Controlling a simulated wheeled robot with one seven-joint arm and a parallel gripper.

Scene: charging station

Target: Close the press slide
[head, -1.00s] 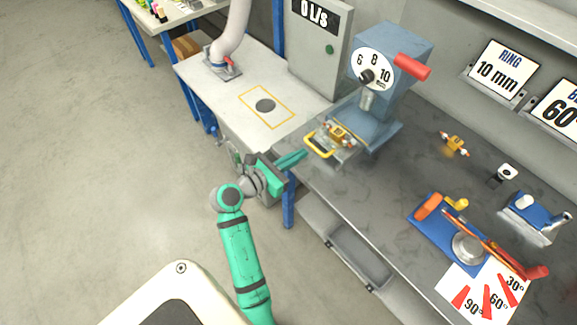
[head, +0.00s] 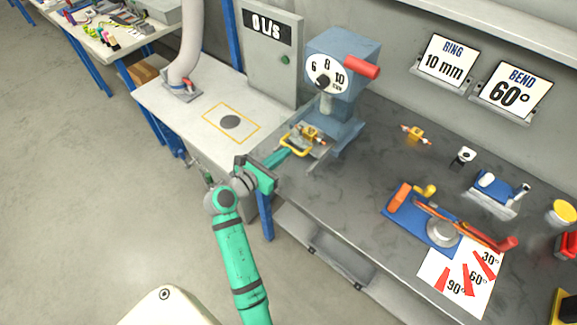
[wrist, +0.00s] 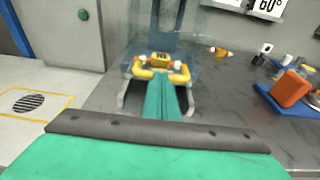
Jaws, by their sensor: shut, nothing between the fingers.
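The blue-grey press (head: 335,85) stands at the left end of the dark workbench, with a dial and a red lever. Its slide (head: 312,146) sticks out at the front of the press base, with a yellow handle (head: 294,147) on its front edge and a small orange-yellow part (head: 310,133) on it. In the wrist view the yellow handle (wrist: 147,74) shows just beyond the fingertips. My gripper (head: 284,153) is shut and empty, its tips at the handle. Whether they touch it I cannot tell.
A white table (head: 190,115) with a hose and a yellow square adjoins on the left. A grey cabinet (head: 272,60) stands behind it. On the bench to the right are a small yellow part (head: 416,134) and a blue bending tool (head: 420,225).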

